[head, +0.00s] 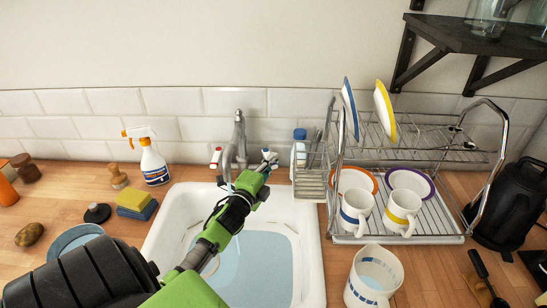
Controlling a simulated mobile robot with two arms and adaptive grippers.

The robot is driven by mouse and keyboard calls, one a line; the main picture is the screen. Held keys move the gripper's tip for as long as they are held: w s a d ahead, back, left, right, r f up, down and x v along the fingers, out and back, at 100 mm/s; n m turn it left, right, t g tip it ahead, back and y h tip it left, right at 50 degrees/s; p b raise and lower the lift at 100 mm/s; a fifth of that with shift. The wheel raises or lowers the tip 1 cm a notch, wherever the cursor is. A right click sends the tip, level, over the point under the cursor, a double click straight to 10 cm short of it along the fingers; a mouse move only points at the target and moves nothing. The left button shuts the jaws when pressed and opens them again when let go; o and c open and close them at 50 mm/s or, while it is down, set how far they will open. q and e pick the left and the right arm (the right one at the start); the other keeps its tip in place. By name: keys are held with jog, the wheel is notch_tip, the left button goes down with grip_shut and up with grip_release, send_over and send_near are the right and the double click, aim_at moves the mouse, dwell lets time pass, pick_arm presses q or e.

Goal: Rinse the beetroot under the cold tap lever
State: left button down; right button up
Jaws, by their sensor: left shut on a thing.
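My left gripper (258,176) reaches over the sink to the tap, its jaws shut on the cold tap lever (268,155), the right one with a blue mark. The lever with a red mark (215,157) is on the left of the grey tap spout (239,140). I cannot make out a beetroot; my arm hides part of the sink. The white sink (312,262) holds pale blue water. My right gripper is not in view.
A spray bottle (153,163), a sponge (136,202), a brown potato-like item (30,234) and a blue-grey bowl (75,238) are left of the sink. A dish rack (437,226) with plates and mugs stands right, behind a white jug (373,278). A black kettle (508,205) is far right.

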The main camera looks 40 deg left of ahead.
pick_arm(q)
jog(key=shift+s+a+m+t+h, duration=0.2)
jog(key=shift+m+h, duration=0.35)
jog(key=shift+h, duration=0.25)
jog(key=shift+s+a+m+t+h, duration=0.15)
jog(key=shift+s+m+h, duration=0.1)
jog(key=shift+m+h, duration=0.4)
jog(key=shift+s+a+m+t+h, duration=0.15)
jog(key=shift+m+h, duration=0.25)
jog(key=shift+h, duration=0.55)
jog(key=c, duration=2.1)
grip_release()
jog(key=shift+c, duration=0.2)
jog(key=shift+s, duration=0.1)
jog(key=s, duration=1.2)
jog(key=shift+d, duration=0.15)
jog(key=shift+c, duration=0.4)
